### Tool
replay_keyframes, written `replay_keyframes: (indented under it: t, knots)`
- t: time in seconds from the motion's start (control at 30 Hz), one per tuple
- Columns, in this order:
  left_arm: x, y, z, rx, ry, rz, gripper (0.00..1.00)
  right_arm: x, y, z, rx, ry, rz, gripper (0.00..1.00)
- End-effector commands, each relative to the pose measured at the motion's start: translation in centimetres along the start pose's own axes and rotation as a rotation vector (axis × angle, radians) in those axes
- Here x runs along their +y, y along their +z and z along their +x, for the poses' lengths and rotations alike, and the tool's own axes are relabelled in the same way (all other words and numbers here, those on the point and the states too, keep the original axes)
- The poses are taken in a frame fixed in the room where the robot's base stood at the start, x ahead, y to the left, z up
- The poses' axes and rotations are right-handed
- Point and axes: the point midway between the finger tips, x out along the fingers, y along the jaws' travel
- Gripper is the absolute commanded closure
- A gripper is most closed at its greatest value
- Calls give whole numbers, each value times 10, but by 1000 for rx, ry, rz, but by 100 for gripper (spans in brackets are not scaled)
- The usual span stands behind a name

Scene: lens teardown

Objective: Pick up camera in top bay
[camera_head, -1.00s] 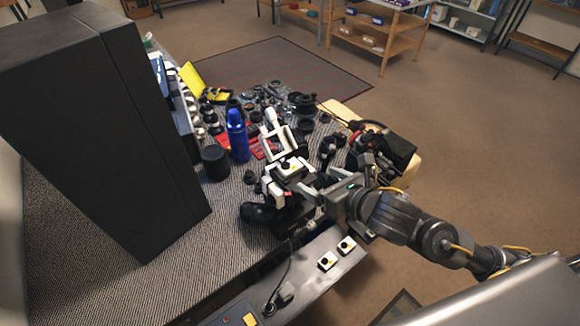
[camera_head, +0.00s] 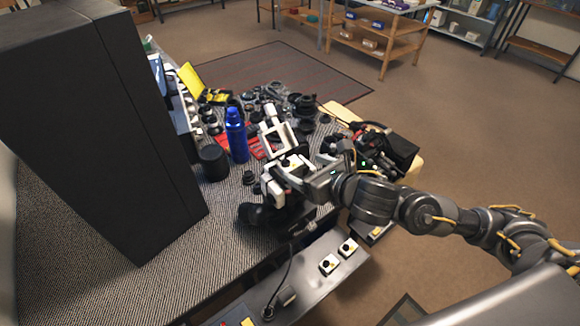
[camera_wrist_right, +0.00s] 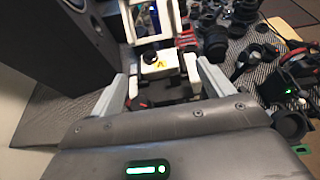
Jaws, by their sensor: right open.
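A small white box with a black round top and a yellow mark (camera_wrist_right: 158,66) lies ahead between my right fingers in the wrist view; it also shows in the head view (camera_head: 292,163). A white open frame (camera_head: 277,133) stands just behind it. I cannot tell for certain whether this white box is the camera or which bay is the top one. My right gripper (camera_head: 286,176) is open around the near side of the box, with a finger on each side in the wrist view (camera_wrist_right: 162,84). Contact is not clear. My left gripper is not in view.
A tall black cabinet (camera_head: 95,130) stands at the left. A blue bottle (camera_head: 236,138) and a black cylinder (camera_head: 213,162) stand behind the gripper. Several lens parts crowd the table's far end. A grey tray (camera_head: 312,290) at the front holds similar white boxes (camera_head: 328,264).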

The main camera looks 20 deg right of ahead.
Motion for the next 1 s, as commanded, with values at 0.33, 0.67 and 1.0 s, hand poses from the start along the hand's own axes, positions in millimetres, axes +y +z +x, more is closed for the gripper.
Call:
replay_keyframes:
  t: [0.33,0.67,1.0]
  knots:
    - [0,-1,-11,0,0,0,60,3,4,20,2,1,2,20]
    - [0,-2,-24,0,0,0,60,3,3,54,1,1,0,20]
    - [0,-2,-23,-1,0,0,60,3,3,55,0,1,0,38]
